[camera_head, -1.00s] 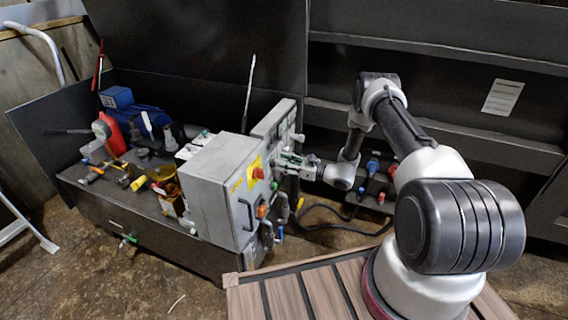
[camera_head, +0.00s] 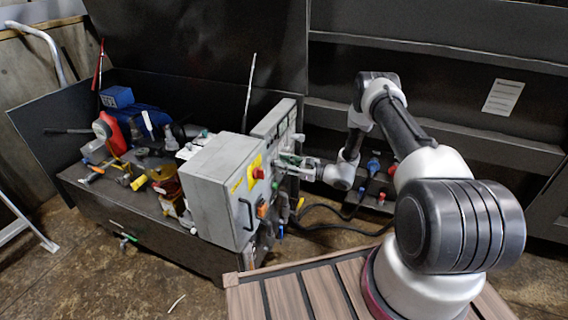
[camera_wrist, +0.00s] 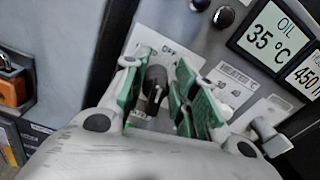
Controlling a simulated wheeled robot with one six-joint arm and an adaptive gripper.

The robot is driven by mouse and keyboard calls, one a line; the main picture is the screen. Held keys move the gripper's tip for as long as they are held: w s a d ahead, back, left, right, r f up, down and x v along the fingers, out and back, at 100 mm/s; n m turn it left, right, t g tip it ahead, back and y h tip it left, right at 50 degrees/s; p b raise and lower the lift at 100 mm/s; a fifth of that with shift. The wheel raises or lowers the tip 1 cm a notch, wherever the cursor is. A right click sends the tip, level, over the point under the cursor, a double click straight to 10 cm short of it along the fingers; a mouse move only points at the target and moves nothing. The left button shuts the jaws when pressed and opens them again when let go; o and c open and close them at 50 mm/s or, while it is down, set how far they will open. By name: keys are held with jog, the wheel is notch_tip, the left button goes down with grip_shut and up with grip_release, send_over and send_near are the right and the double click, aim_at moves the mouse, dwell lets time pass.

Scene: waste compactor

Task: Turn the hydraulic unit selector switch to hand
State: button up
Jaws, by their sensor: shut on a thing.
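The black selector switch (camera_wrist: 154,82) sits on a light plate on the grey panel in the wrist view. A pale mark shows near the knob's lower end. My gripper (camera_wrist: 162,90) has one green-padded finger on each side of the knob and is shut on it. In the head view my gripper (camera_head: 291,161) is at the panel side of the grey control box (camera_head: 222,190), and the switch itself cannot be made out.
A heater dial plate (camera_wrist: 238,78) and a silver lever-like part (camera_wrist: 270,137) are close to the right finger. An oil display (camera_wrist: 275,38) and black buttons (camera_wrist: 223,17) are above. An orange switch (camera_wrist: 14,92) is at left. Cables (camera_head: 330,210) hang below my gripper.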

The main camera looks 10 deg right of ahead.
jog(key=n, duration=0.6)
jog(key=shift+s+a+f+n, duration=0.25)
jog(key=shift+s+n, duration=0.15)
dwell(0.4)
jog(key=o, duration=0.7)
jog(key=shift+c, duration=0.2)
jog(key=v, duration=1.2)
